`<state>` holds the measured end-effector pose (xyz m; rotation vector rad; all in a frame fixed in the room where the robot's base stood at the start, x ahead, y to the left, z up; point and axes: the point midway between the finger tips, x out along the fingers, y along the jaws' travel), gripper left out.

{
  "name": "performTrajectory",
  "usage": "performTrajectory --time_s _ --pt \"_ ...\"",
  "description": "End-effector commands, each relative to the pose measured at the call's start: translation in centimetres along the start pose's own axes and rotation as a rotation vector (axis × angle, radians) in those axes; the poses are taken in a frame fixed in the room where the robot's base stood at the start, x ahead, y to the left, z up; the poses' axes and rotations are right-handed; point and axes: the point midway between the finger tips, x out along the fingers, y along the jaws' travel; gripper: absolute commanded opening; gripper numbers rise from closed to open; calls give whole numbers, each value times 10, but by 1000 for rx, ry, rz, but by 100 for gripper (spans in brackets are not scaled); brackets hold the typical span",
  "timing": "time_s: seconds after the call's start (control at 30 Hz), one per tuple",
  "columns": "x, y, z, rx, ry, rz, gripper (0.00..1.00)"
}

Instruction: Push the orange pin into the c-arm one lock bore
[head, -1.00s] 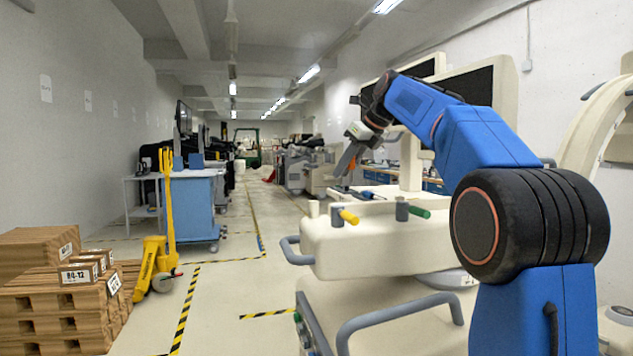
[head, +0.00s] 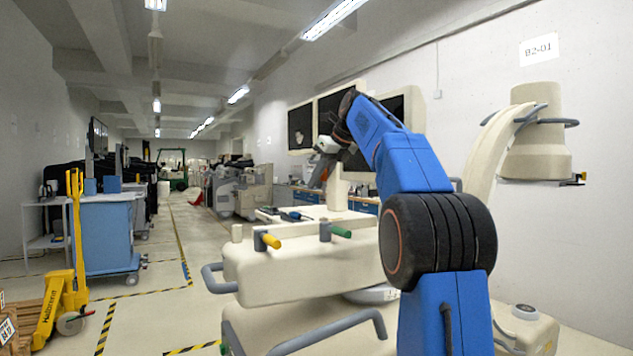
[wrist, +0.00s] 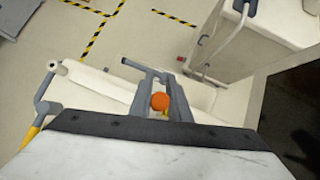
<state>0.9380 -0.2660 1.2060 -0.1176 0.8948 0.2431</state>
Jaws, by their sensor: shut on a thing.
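The orange pin (wrist: 160,101) shows as a round orange end between the fingers of my gripper (wrist: 158,96) in the wrist view. The gripper is shut on it. The cream curved C-arm (head: 490,150) stands at the right, apart from the gripper. A small dark bracket (head: 572,181) sits on its right side. I cannot tell which opening is the lock bore.
Monitors (head: 301,125) stand behind. A yellow pallet jack (head: 62,290) and blue cart (head: 105,235) are left. Open floor lies between.

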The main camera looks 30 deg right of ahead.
Motion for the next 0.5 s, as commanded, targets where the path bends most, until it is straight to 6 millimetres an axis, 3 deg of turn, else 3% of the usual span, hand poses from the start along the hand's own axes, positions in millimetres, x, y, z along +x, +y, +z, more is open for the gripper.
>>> performTrajectory --time_s 0.5 --pt "26 1 -21 0 1 1 0"
